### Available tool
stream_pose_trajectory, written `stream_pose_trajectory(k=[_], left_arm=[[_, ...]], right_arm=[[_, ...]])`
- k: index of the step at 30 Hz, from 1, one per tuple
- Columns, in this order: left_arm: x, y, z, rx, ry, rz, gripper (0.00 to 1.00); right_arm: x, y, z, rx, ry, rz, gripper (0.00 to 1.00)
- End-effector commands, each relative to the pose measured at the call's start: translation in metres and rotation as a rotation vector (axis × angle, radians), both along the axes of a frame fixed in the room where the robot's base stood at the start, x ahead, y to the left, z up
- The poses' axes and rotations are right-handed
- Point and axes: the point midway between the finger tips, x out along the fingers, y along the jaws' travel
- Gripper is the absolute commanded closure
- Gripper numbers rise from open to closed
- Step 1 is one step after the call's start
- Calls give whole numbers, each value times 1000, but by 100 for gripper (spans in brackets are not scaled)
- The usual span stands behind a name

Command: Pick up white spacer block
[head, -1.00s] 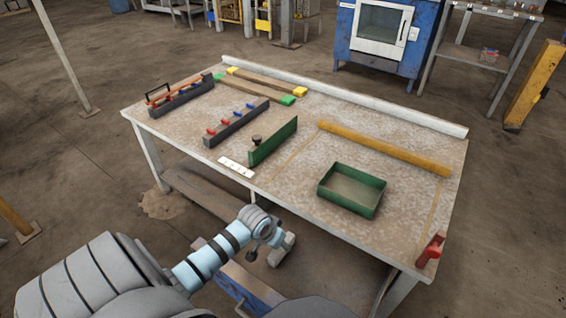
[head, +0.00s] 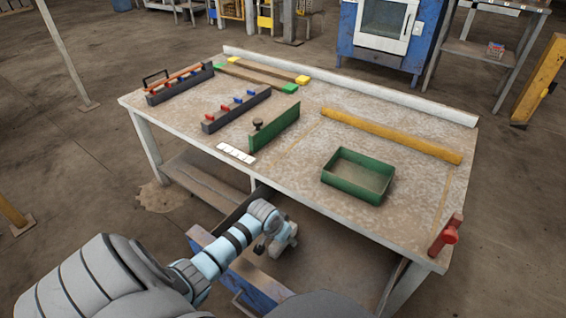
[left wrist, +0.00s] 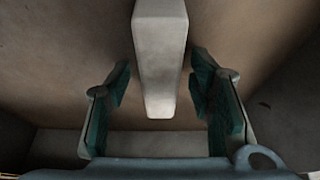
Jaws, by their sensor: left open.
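In the left wrist view a pale whitish block (left wrist: 160,50) reaches down from the top edge, its near end between my fingers. It looks like the white spacer block. My left gripper (left wrist: 160,88) is open, with a green-padded finger on each side and a visible gap to the block on both sides. In the head view my left arm reaches to the table's front side, and its wrist hides much of the gripper. The block cannot be made out clearly there. My right gripper is in neither view.
The worktable (head: 290,160) carries a green tray (head: 358,176), a green upright plate (head: 274,128), a white segmented strip (head: 236,153), a yellow bar (head: 390,136) and dark racks (head: 236,109). A red clamp (head: 446,236) sits at the right corner. A blue-sided unit (head: 250,282) stands below.

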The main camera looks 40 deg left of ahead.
Motion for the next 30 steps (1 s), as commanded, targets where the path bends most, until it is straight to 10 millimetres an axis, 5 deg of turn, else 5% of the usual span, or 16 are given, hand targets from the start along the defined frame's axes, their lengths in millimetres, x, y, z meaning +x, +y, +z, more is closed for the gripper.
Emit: stream_pose_trajectory(k=[16, 25, 30], left_arm=[[0, 0, -4, 0, 0, 0, 52], [0, 0, -4, 0, 0, 0, 98], [0, 0, -4, 0, 0, 0, 100]], right_arm=[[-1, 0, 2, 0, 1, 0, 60], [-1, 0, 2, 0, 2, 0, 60], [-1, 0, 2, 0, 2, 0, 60]])
